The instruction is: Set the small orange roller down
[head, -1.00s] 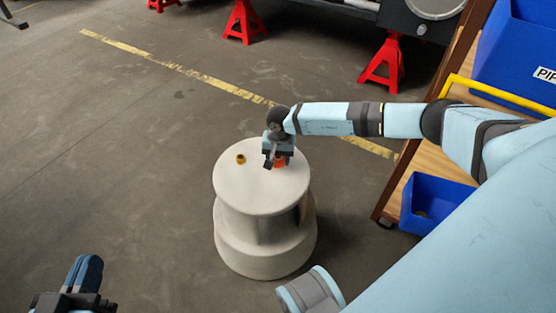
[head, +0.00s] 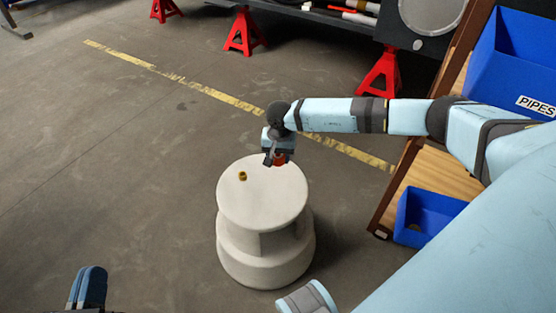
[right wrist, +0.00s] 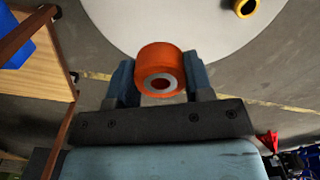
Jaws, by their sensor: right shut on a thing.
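The small orange roller (head: 281,159) is held by my right gripper (head: 272,161), which is shut on it. In the right wrist view the roller (right wrist: 162,62) sits between the two fingers, its grey hub and dark bore facing the camera. In the head view it appears at the far edge of the round top of a pale stool-like stand (head: 250,205). I cannot tell whether it is above the top or past its edge. My left gripper (head: 88,288) is at the lower left, far from the stand; its fingertips are not clear.
A small brass ring (head: 242,176) lies on the stand's top, left of the roller. Most of the top is bare. A wooden shelf with blue bins (head: 428,215) stands to the right. Red jack stands (head: 243,32) stand at the back. The floor to the left is clear.

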